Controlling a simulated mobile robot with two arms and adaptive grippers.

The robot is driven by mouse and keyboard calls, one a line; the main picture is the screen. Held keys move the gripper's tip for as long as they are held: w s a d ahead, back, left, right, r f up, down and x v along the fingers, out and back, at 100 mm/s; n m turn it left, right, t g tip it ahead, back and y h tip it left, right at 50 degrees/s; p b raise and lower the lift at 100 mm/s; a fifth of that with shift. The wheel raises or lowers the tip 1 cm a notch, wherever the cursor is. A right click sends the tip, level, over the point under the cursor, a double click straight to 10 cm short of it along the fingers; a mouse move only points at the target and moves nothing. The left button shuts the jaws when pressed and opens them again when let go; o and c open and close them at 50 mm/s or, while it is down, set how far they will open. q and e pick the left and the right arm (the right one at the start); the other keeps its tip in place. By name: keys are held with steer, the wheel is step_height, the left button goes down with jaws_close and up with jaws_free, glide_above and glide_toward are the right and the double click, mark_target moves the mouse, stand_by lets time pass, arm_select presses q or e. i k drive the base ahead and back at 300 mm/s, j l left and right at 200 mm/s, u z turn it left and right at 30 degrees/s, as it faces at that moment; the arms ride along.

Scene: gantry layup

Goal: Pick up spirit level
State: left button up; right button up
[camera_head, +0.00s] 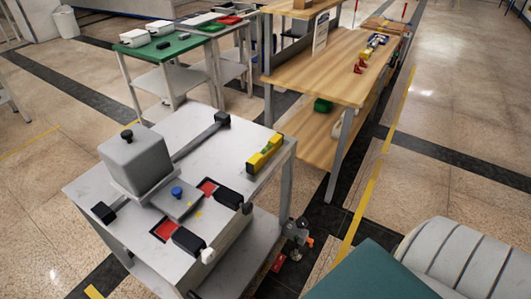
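The spirit level (265,154) is a short yellow bar with black ends and a greenish middle. It lies near the right edge of the white-grey work table (238,152), at a slant, with clear tabletop on its left. Nothing holds it. I cannot make out either of my grippers in this view.
On the same table stand a grey block with a black knob (135,160), a plate with a blue knob (177,195), red pads and black clamps. Small grey and orange items (298,232), unclear, show beside the table. A wooden shelf unit (320,68) stands behind.

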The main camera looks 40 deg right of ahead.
mark_target(257, 161)
steer(key=k+l, duration=0.25)
steer(key=l, duration=0.15)
steer(key=l+u, duration=0.1)
steer(key=l, duration=0.4)
steer(key=k+l+u, duration=0.15)
steer(key=l, duration=0.35)
steer(key=l+u, duration=0.1)
steer(key=l, duration=0.45)
